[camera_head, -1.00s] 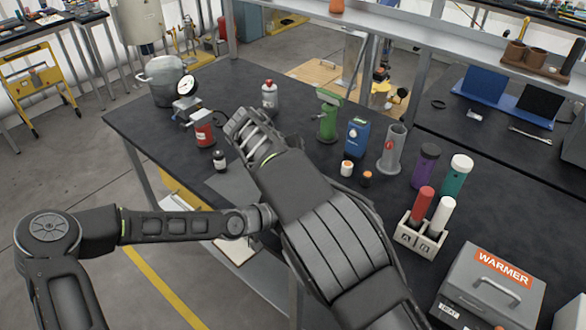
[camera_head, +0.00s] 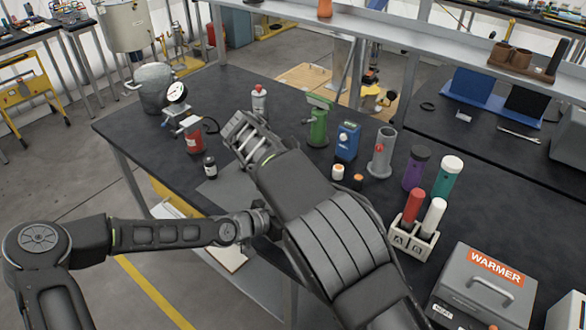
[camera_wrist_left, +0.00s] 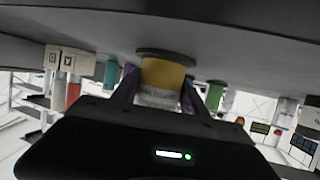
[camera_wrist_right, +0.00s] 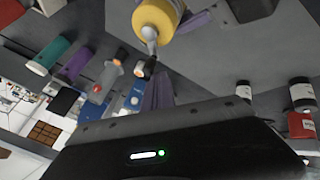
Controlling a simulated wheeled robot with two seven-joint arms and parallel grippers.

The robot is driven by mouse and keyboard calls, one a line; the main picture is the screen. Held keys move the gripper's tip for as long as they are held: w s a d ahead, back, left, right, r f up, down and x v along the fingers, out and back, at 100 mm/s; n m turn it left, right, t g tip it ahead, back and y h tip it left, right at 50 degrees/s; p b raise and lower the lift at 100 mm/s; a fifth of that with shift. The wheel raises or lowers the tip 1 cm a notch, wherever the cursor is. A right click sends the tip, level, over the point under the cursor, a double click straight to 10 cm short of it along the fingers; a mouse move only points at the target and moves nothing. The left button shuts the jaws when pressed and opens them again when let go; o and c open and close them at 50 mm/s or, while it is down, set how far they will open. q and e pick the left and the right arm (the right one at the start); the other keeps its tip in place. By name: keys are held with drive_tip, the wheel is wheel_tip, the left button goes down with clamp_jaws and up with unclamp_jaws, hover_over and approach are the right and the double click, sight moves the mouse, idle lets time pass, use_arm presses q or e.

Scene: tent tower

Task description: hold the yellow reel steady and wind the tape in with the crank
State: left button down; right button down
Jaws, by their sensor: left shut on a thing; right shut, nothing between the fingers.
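The yellow reel (camera_wrist_left: 167,76) is between the purple fingers of my left gripper (camera_wrist_left: 158,98), which is shut on it. A dark round flange sits against the reel in the left wrist view. In the right wrist view the yellow reel (camera_wrist_right: 157,14) shows at the top, with a grey crank knob (camera_wrist_right: 149,34) on its near side. My right gripper (camera_wrist_right: 159,88) is shut and empty; its fingertips lie just below the knob in that picture and look apart from it. In the head view my right arm hides the reel and the fingertips. I cannot make out the tape.
The dark bench holds a red can (camera_head: 193,140), a small black bottle (camera_head: 210,167), a green tool (camera_head: 318,125), a blue box (camera_head: 347,140) and a grey holder with a red knob (camera_head: 382,155). A tube rack (camera_head: 413,240) and grey warmer (camera_head: 485,285) stand at right.

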drive_tip(key=shift+d, duration=0.15)
idle(0.7)
drive_tip(key=shift+d, duration=0.7)
drive_tip(key=v, duration=1.2)
drive_tip(key=c, duration=2.2)
unclamp_jaws()
